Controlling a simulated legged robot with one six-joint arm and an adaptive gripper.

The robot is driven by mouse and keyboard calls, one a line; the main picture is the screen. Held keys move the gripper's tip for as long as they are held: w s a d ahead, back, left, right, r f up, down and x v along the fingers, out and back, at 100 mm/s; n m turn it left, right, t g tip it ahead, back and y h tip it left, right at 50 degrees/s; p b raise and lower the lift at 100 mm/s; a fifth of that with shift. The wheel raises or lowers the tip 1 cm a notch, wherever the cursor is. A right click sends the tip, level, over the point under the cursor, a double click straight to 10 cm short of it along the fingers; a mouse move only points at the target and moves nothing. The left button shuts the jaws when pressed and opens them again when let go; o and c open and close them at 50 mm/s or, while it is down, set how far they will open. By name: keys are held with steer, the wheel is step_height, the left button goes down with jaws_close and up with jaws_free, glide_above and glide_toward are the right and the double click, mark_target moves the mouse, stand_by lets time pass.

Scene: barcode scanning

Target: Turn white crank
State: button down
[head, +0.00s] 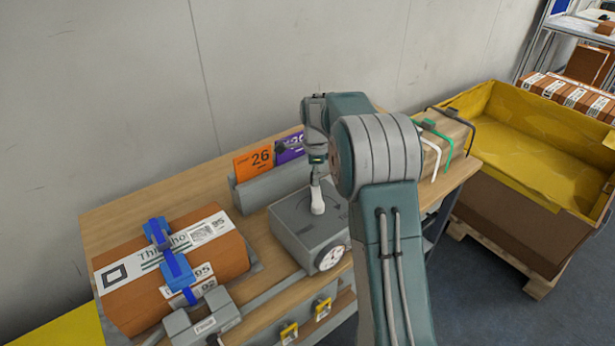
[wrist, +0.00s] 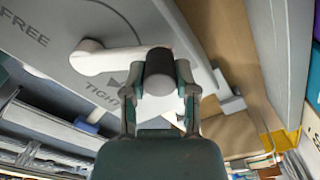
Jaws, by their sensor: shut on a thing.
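The white crank (head: 317,203) sits on top of a grey box (head: 292,226) on the wooden workbench. In the wrist view the white crank (wrist: 103,60) has a dark round handle (wrist: 160,65) at its end. My gripper (wrist: 160,88) has a finger on each side of this handle and is shut on it. In the head view my gripper (head: 317,178) is small and partly hidden by my arm.
A brown package (head: 225,250) with blue straps lies at the left of the workbench (head: 120,210). Orange and purple cards (head: 254,160) stand in a grey holder behind the box.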

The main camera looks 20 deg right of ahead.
steer(key=d+m, duration=0.1)
steer(key=m, duration=0.1)
steer(key=s+d+m, duration=0.1)
steer(key=m, duration=0.1)
steer(key=shift+s+d+f+m, duration=0.1)
steer(key=shift+s+d+m, duration=0.1)
steer(key=shift+d+m, duration=0.15)
steer(key=shift+s+d+m, duration=0.55)
steer(key=shift+s+m, duration=0.05)
steer(key=shift+m, duration=0.55)
steer(key=shift+s+d+m, duration=0.5)
steer(key=shift+s+m, duration=0.05)
steer(key=shift+m, duration=0.55)
steer(key=shift+c, duration=2)
jaws_free()
step_height(320, 180, up, 12)
